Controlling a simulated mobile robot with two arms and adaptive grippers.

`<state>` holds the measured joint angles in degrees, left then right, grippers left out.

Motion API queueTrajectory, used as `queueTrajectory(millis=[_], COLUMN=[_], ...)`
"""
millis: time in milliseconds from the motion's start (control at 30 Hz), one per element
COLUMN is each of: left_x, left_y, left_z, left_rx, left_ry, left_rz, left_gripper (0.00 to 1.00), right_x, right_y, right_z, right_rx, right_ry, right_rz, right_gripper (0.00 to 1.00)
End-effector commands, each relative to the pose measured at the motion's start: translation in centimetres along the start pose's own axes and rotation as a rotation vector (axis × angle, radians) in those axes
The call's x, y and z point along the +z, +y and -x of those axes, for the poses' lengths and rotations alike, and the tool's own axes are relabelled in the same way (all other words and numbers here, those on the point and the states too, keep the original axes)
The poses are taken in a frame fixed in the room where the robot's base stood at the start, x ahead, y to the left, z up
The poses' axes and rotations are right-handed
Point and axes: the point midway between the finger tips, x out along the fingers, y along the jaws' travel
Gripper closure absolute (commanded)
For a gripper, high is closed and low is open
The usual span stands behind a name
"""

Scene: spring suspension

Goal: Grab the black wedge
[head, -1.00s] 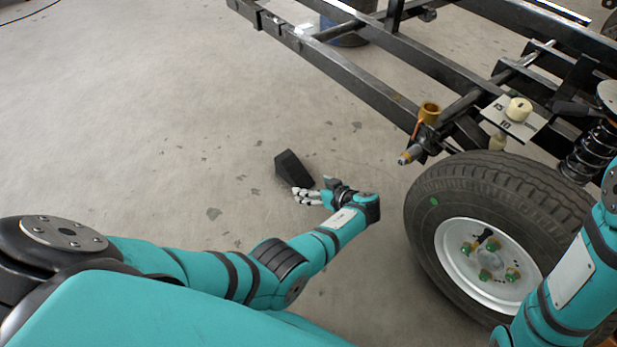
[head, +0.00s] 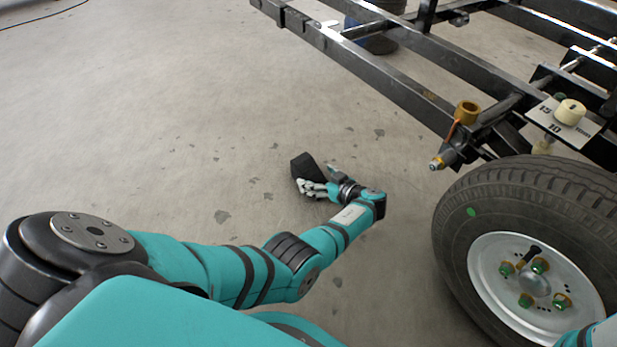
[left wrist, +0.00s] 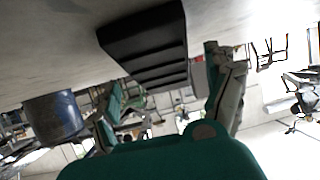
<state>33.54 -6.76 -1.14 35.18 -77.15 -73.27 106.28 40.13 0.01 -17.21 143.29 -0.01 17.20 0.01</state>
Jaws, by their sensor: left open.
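The black wedge (head: 304,164) lies on the concrete floor near the middle of the head view. My left gripper (head: 321,178) is open at its near right side, and its fingers hide part of the wedge. In the left wrist view the wedge (left wrist: 147,45) shows large at the top, with a ribbed dark face. The open left gripper (left wrist: 168,95) has one finger on each side of the picture, with the wedge between and beyond them. I cannot tell whether a finger touches it. My right gripper is out of view.
A black steel vehicle frame (head: 385,88) crosses the upper right, with a wheel and tyre (head: 462,238) at the right. A gold cup-shaped part (head: 467,111) sits on the frame. A blue drum (left wrist: 53,116) shows in the left wrist view. The floor left of the wedge is clear.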

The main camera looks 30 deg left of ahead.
Motion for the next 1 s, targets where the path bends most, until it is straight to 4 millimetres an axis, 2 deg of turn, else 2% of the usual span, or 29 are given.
queueTrajectory(millis=[33, 200, 467, 1000], left_x=[0.4, 0.3, 0.1, 0.1], left_y=[-0.1, -0.2, -0.2, -0.2], left_z=[-1.0, -3.4, -3.7, -3.7], left_rx=[-0.002, -0.001, 0.0, 0.0], left_ry=[0.001, 0.001, -0.001, -0.001], left_rz=[0.001, 0.001, -0.001, -0.001], left_gripper=[0.13, 0.13, 0.15, 0.85], right_x=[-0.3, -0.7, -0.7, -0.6], right_y=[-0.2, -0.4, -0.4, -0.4], right_z=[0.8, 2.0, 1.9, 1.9], right_rx=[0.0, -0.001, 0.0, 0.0], right_ry=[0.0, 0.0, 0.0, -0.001], right_rz=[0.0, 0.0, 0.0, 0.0], right_gripper=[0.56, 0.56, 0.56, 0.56])
